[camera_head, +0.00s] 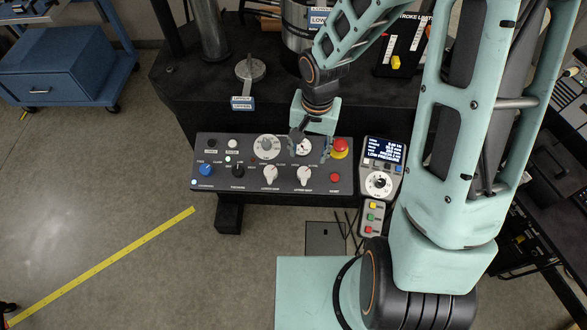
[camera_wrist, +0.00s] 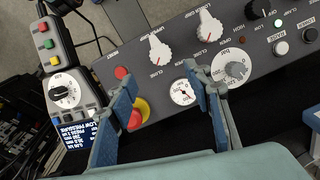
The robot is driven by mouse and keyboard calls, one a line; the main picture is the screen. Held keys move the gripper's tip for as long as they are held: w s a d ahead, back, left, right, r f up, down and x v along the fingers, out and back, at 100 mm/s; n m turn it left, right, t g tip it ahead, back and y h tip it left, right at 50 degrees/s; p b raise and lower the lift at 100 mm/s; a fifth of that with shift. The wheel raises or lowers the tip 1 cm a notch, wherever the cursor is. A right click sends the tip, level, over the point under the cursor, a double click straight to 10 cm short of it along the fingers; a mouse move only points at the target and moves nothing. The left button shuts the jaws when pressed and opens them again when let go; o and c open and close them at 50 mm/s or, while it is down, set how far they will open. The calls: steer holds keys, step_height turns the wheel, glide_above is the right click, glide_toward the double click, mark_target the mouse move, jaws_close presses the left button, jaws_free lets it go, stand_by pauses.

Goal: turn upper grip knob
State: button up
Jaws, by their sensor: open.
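The upper grip knob (camera_head: 304,175) is a white pointer knob with a red mark, in the lower row of the dark control panel (camera_head: 222,148). The similar lower grip knob (camera_head: 270,174) is left of it. In the wrist view the upper grip knob (camera_wrist: 160,52) shows just beyond my fingertips, and the lower grip knob (camera_wrist: 208,26) lies to its right. My gripper (camera_head: 311,150) is open and empty above the panel's right half, apart from the upper grip knob. In the wrist view its fingers (camera_wrist: 161,73) straddle a small round gauge (camera_wrist: 184,93).
A red emergency stop (camera_head: 340,147) on yellow is close right of my gripper. A red button (camera_head: 335,177) is right of the upper grip knob. A grey dial (camera_head: 266,146) sits at the upper middle. A handset (camera_head: 378,182) with a screen stands right of the panel.

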mark_target(304, 171)
steer(key=f, duration=0.7)
steer(key=f+b, duration=0.1)
steer(key=f, duration=0.3)
steer(key=shift+w+a, duration=0.1)
steer(key=shift+a, duration=0.25)
steer(key=shift+r, duration=0.1)
steer(key=c, duration=1.1)
steer(key=shift+c, duration=0.2)
